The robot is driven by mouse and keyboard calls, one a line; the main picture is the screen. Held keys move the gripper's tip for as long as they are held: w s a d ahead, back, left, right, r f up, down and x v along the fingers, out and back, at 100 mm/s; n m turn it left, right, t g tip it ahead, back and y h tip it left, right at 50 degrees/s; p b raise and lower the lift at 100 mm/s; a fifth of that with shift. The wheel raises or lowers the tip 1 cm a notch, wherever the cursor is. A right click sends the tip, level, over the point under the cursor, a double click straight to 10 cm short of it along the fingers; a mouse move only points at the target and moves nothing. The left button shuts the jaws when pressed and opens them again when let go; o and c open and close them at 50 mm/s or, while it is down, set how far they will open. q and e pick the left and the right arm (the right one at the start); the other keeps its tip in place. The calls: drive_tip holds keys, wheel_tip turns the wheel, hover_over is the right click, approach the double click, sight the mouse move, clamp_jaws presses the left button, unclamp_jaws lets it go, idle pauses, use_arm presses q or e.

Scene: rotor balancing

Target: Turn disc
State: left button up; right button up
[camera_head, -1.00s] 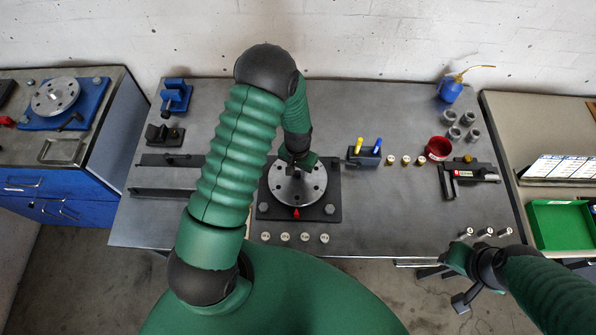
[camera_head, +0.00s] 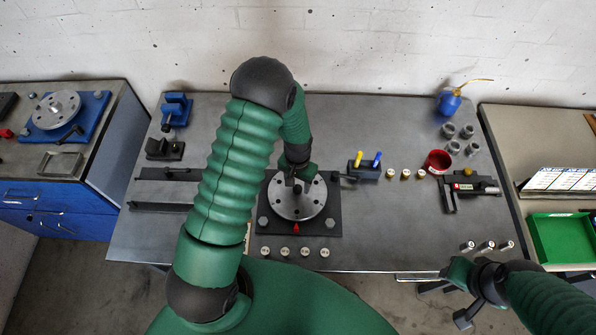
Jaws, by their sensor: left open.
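The disc (camera_head: 297,206) is a round silver plate with several holes and a dark hub at its middle. It lies flat on a dark square base (camera_head: 324,230) with bolts at the front corners and a red pointer (camera_head: 296,228) at the front edge. My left gripper (camera_head: 295,182) is open and points down over the back part of the disc. Its fingers partly hide the disc's back; whether they touch it I cannot tell. My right gripper (camera_head: 449,279) is at the front right, off the table's front edge, far from the disc; its jaws are too unclear to read.
Several small silver weights (camera_head: 295,251) lie in front of the base. A dark holder with yellow and blue pens (camera_head: 364,169), several brass pieces, a red cup (camera_head: 438,161) and a black tool (camera_head: 468,187) stand to the right. A blue oil can (camera_head: 449,103) is at the back right.

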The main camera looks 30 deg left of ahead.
sight(298, 187)
use_arm(q)
wheel_tip(298, 187, up, 16)
drive_tip(key=b, duration=0.1)
drive_tip(key=shift+f+b, duration=0.25)
drive_tip(key=shift+b, duration=0.15)
drive_tip(key=s+d+f+m+t+b, duration=0.1)
drive_tip(key=s+d+f+t+b, duration=0.1)
drive_tip(key=s+d+b, duration=0.3)
drive_tip(key=s+d, duration=0.2)
drive_tip(key=s, duration=0.2)
drive_tip(key=shift+s+d+f+t, duration=0.25)
drive_tip(key=shift+s+f+t, duration=0.05)
drive_tip(key=shift+s, duration=0.05)
drive_tip(key=shift+s, duration=0.1)
drive_tip(key=shift+d, duration=0.2)
